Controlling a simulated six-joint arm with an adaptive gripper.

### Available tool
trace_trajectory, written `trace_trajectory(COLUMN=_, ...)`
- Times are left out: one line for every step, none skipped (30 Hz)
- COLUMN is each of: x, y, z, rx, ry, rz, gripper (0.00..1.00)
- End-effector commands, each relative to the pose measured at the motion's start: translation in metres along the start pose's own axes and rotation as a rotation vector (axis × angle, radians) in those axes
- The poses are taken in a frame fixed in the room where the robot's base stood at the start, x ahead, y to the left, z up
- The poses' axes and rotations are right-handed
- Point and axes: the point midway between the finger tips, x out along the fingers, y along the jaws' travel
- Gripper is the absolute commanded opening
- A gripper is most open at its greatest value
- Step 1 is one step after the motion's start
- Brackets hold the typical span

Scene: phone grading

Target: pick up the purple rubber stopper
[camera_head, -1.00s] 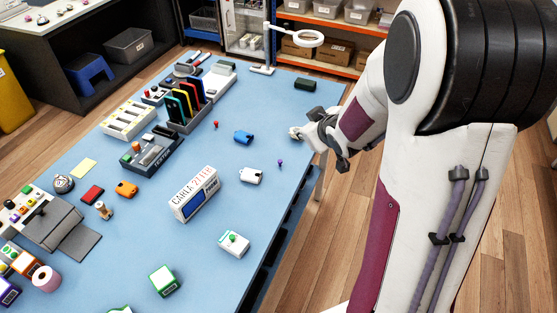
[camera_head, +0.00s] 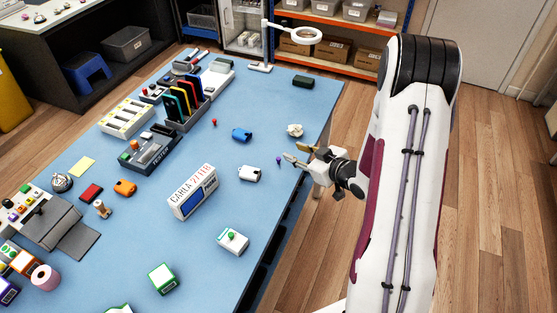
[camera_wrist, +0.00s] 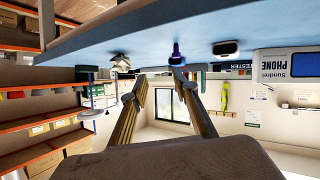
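The purple rubber stopper (camera_head: 278,160) stands on the blue table near its right edge. In the upside-down wrist view the purple stopper (camera_wrist: 177,52) shows just beyond the tip of the right-hand finger. My gripper (camera_head: 293,153) is at the table's right edge, beside the stopper and pointing left toward it. In the wrist view my gripper (camera_wrist: 158,76) has its two fingers spread apart with nothing between them. The gap between finger and stopper looks small; I cannot tell whether they touch.
A crumpled pale lump (camera_head: 294,130) lies just behind the gripper. A white device (camera_head: 250,173) lies left of the stopper, and a blue one (camera_head: 242,134) lies behind that.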

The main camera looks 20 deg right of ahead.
Motion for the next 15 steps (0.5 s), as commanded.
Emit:
trace_trajectory(x=0.001, y=-0.003, z=0.008, rx=0.015, ry=0.017, rz=-0.011, gripper=0.29)
trace_trajectory(x=0.001, y=-0.005, z=0.011, rx=0.023, ry=0.029, rz=-0.017, gripper=0.29)
trace_trajectory(x=0.001, y=-0.007, z=0.015, rx=0.033, ry=0.047, rz=-0.026, gripper=0.29)
trace_trajectory(x=0.001, y=-0.009, z=0.017, rx=0.041, ry=0.061, rz=-0.033, gripper=0.29)
trace_trajectory(x=0.001, y=-0.011, z=0.02, rx=0.049, ry=0.075, rz=-0.038, gripper=0.29)
trace_trajectory(x=0.001, y=-0.013, z=0.024, rx=0.06, ry=0.094, rz=-0.046, gripper=0.29)
trace_trajectory(x=0.001, y=-0.015, z=0.026, rx=0.068, ry=0.107, rz=-0.051, gripper=0.29)
trace_trajectory(x=0.0, y=-0.017, z=0.029, rx=0.077, ry=0.122, rz=-0.056, gripper=0.29)
trace_trajectory(x=0.0, y=-0.019, z=0.031, rx=0.087, ry=0.14, rz=-0.063, gripper=0.29)
trace_trajectory(x=-0.001, y=-0.021, z=0.033, rx=0.096, ry=0.151, rz=-0.067, gripper=0.29)
trace_trajectory(x=-0.002, y=-0.022, z=0.035, rx=0.103, ry=0.164, rz=-0.07, gripper=0.29)
trace_trajectory(x=-0.003, y=-0.024, z=0.037, rx=0.113, ry=0.178, rz=-0.075, gripper=0.29)
trace_trajectory(x=-0.003, y=-0.025, z=0.038, rx=0.119, ry=0.188, rz=-0.078, gripper=0.29)
trace_trajectory(x=-0.004, y=-0.027, z=0.04, rx=0.125, ry=0.197, rz=-0.081, gripper=0.29)
trace_trajectory(x=-0.004, y=-0.028, z=0.041, rx=0.131, ry=0.207, rz=-0.083, gripper=0.29)
